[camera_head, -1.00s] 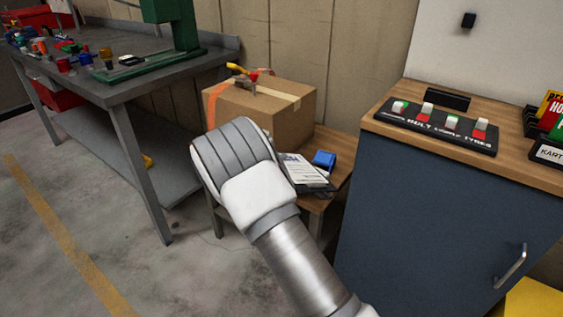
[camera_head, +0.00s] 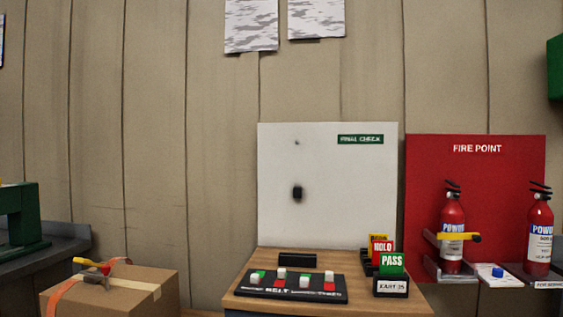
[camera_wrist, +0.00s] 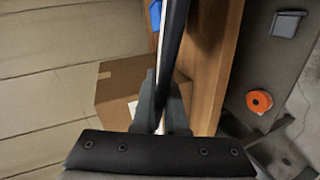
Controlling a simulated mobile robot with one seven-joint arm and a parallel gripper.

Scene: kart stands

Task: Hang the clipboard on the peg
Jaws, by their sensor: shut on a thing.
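The dark peg (camera_head: 297,193) sticks out of the white "FINAL CHECK" board (camera_head: 330,165) on the wall and holds nothing. In the wrist view my gripper (camera_wrist: 163,110) is shut on the clipboard (camera_wrist: 174,45), which shows edge-on as a thin dark strip with a pale line beside it near the fingers. It reaches from the fingers to the top of the picture, so its clip and faces cannot be made out. The head view shows neither my gripper nor the clipboard.
Below the board stands a wooden-topped cabinet (camera_head: 240,300) with a labelled block strip (camera_head: 290,287) and sign cards (camera_head: 391,263). A cardboard box (camera_head: 130,295) is at lower left. The red fire board (camera_head: 475,190) with extinguishers (camera_head: 452,232) is at right. Wall around the peg is clear.

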